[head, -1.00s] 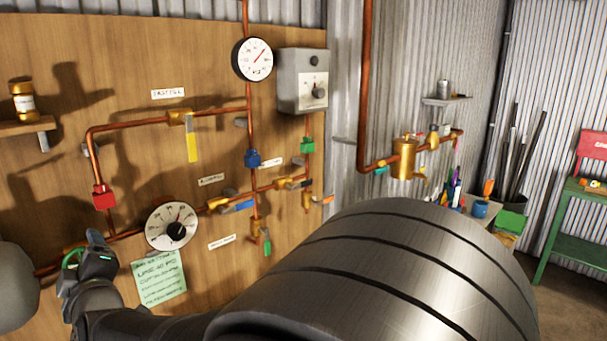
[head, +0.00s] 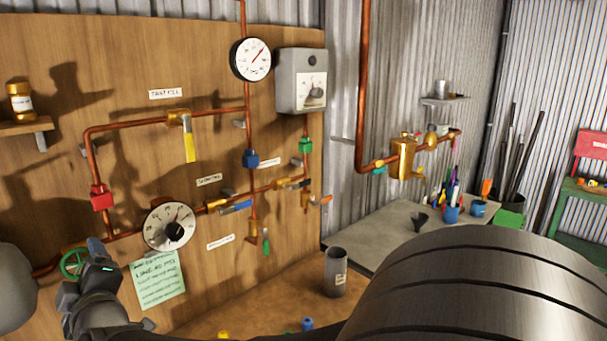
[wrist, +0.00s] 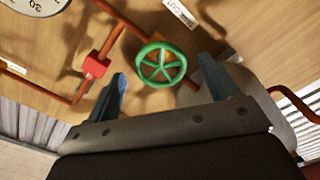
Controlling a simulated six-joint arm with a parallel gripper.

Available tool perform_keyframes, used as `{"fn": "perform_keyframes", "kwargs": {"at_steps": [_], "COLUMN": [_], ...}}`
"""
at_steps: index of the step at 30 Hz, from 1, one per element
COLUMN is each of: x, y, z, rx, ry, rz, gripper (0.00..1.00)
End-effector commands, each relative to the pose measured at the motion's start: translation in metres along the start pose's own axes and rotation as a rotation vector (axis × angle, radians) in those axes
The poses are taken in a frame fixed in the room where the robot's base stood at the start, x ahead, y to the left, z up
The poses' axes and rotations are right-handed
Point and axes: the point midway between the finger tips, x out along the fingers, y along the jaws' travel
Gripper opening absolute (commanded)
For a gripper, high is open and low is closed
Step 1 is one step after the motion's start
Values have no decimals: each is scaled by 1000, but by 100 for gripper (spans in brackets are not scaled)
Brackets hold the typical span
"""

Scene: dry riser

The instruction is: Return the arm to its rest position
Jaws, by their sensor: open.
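My gripper (head: 97,268) is at the lower left in the head view, just right of a green handwheel (head: 74,262) on the copper pipework. In the wrist view the two blue-grey fingers of my gripper (wrist: 163,72) are spread apart with nothing held between them. The green handwheel (wrist: 160,64) appears beyond and between the fingertips there, and it looks clear of them. My large dark arm link fills the lower right of the head view and hides part of the bench and floor.
A wooden board (head: 50,80) carries copper pipes, a round dial (head: 169,226), a gauge (head: 251,59), a red fitting (head: 101,197) and a green note (head: 158,280). A grey canister (head: 335,272) stands on the brown surface. A grey bench (head: 385,225) holds a funnel and pen cups.

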Motion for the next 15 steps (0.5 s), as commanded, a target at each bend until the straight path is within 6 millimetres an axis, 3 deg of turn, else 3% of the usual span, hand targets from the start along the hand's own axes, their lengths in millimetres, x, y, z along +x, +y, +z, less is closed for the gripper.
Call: {"fn": "perform_keyframes", "kwargs": {"at_steps": [15], "x": [-68], "y": [0], "z": [-1], "rx": [1], "ry": [3], "rz": [1], "gripper": [80]}}
